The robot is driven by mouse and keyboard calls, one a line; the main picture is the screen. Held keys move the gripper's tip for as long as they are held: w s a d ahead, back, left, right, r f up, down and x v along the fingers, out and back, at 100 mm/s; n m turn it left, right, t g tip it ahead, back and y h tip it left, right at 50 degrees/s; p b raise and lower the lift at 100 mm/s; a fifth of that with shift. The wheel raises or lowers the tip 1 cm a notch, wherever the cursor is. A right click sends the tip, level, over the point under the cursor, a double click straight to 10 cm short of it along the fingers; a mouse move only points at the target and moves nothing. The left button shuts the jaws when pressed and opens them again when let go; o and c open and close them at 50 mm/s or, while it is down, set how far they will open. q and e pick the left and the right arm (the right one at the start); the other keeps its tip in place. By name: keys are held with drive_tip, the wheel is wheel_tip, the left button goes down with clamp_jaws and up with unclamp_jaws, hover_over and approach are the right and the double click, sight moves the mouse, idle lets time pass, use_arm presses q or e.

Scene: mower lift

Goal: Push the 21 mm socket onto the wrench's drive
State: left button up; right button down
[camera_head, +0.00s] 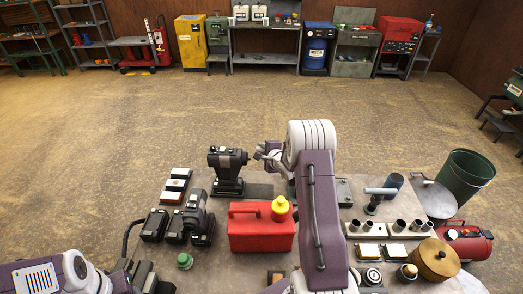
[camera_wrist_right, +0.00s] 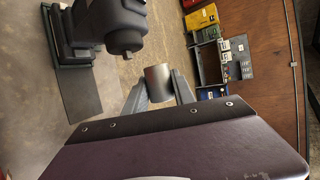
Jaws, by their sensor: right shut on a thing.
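The dark wrench (camera_head: 227,160) stands upright on its stand in the head view, with its nose toward my right gripper. In the right wrist view, the wrench (camera_wrist_right: 105,22) is at upper left and its short drive (camera_wrist_right: 130,54) sticks out of the nose. My right gripper (camera_head: 262,152) is shut on a grey cylindrical socket; in the right wrist view, the socket (camera_wrist_right: 159,84) sits between the two fingertips. The socket is apart from the drive, a short way off to its lower right in that view. Its size marking cannot be read. My left gripper is not in view.
A red fuel can (camera_head: 262,234) with a yellow cap stands close in front of the wrench. The floor behind the bench is clear.

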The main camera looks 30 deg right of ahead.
drive_tip(key=shift+s+r, duration=0.25)
drive_tip(key=shift+s, duration=0.25)
drive_tip(key=shift+s+f, duration=0.15)
use_arm(q)
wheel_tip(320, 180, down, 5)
drive_tip(key=b, duration=0.5)
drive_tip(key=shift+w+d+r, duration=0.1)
use_arm(e)
drive_tip(key=f, duration=0.1)
drive_tip(key=w+f, duration=0.1)
drive_tip(key=f, duration=0.1)
drive_tip(key=w+a+f, duration=0.1)
drive_tip(key=f, duration=0.1)
drive_tip(key=shift+w+a+f, duration=0.1)
drive_tip(key=shift+w, duration=0.1)
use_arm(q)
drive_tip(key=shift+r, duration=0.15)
use_arm(e)
drive_tip(key=shift+s, duration=0.15)
drive_tip(key=shift+a, duration=0.1)
